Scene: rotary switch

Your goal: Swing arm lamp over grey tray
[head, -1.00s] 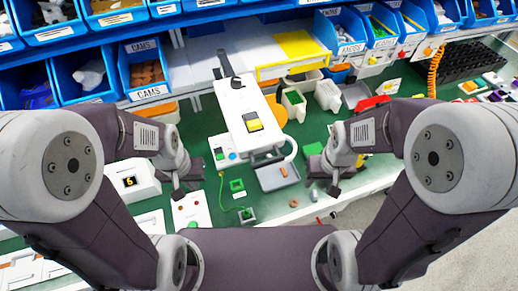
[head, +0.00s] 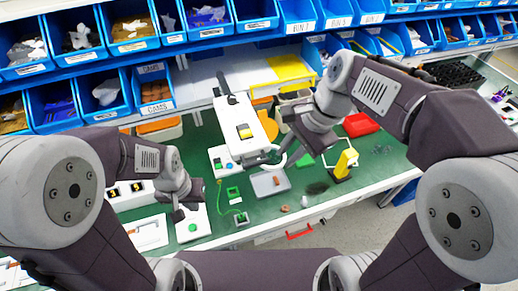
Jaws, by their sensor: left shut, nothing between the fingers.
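The arm lamp appears to be the long white piece (head: 241,125) with a yellow patch and a dark joint at its far end. Its near end has a pale curved handle and lies just behind and left of the grey tray (head: 261,188). The tray lies on the green bench top with a small orange item in it. My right gripper (head: 287,147) reaches in from the right, close to the handle; its fingers are too hidden to tell open or shut, or whether they touch. My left gripper (head: 182,213) is shut and empty at the left, over a white panel.
Blue bins (head: 205,20) line the shelf behind. A red bin (head: 360,125) and a yellow upright piece (head: 345,162) stand right of the tray. A white box with a blue button (head: 222,160) stands at the lamp's left. The bench edge runs close in front.

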